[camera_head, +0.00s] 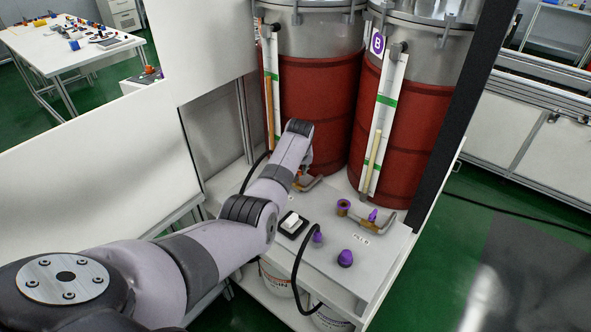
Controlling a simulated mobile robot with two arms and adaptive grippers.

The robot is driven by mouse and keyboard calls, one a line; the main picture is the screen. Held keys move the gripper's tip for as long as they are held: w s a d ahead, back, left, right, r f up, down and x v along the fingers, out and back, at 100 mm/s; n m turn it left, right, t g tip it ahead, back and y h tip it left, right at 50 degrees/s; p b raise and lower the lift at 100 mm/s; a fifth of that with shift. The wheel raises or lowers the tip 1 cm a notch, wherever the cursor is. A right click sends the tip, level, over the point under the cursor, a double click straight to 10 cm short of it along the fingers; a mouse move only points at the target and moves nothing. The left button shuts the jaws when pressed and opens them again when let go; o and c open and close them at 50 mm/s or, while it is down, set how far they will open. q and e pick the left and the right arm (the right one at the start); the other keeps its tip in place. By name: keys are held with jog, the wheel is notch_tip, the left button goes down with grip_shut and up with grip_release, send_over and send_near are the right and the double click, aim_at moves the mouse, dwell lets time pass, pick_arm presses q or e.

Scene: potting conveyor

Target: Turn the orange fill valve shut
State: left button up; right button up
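The orange fill valve (298,175) sits at the back of the white shelf, below the left red drum. Only a small orange part and a metal pipe (312,183) show; my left arm hides the rest. My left arm reaches in from the left, and its gripper (306,166) is down at the orange valve. The fingers are mostly hidden behind the wrist, so I cannot tell whether they touch or close on the handle. My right gripper is not in view.
Two drums stand behind: a left drum (315,95) and a right drum (405,125) marked B, each with a sight gauge. A purple valve (373,215), purple knobs (345,258) and a white switch (291,222) are on the shelf (330,285). A black cable loops in front.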

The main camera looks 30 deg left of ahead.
pick_arm(q)
jog(key=shift+w+f+n+y+b, duration=0.15)
jog(key=shift+n+y+b, duration=0.15)
jog(key=shift+n+b, duration=0.45)
jog(key=n+g+b, duration=0.1)
jog(key=n+b, duration=0.2)
jog(key=b, duration=0.2)
jog(key=n+g+y+b, duration=0.1)
jog(key=n+b, duration=0.3)
jog(key=b, duration=0.1)
jog(key=shift+w+d+f+g, duration=0.1)
jog(key=shift+g, duration=0.2)
jog(key=shift+r+n+b, duration=0.2)
jog(key=shift+n+b, duration=0.15)
jog(key=shift+b, duration=0.55)
jog(key=o, duration=1.2)
jog(key=shift+c, duration=0.2)
jog(key=shift+r, duration=0.15)
jog(key=v, duration=1.1)
jog(key=shift+w+d+r, duration=0.15)
jog(key=shift+d+r, duration=0.1)
jog(key=shift+r, duration=0.1)
